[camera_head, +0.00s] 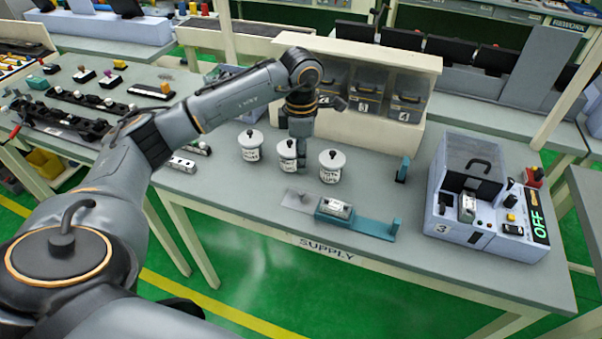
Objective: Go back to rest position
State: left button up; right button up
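My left arm reaches in from the left, over the supply table (385,255). My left gripper (302,155) points down, just behind and beside the middle white lidded jar (287,156). Its fingertips are small and partly hidden by the jar, so I cannot tell whether they are open or shut, or touching the jar. A second white jar (250,146) stands to the left and a third (332,166) to the right. My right gripper is not in view.
A teal fixture (365,225) holding a small grey part (335,207) lies in front of the jars. A grey machine (465,200) showing OFF stands at the right. A shelf with numbered bins (366,91) stands behind. Black trays (60,122) lie at the left.

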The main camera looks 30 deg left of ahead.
pick_arm(q)
jog(key=shift+r, duration=0.6)
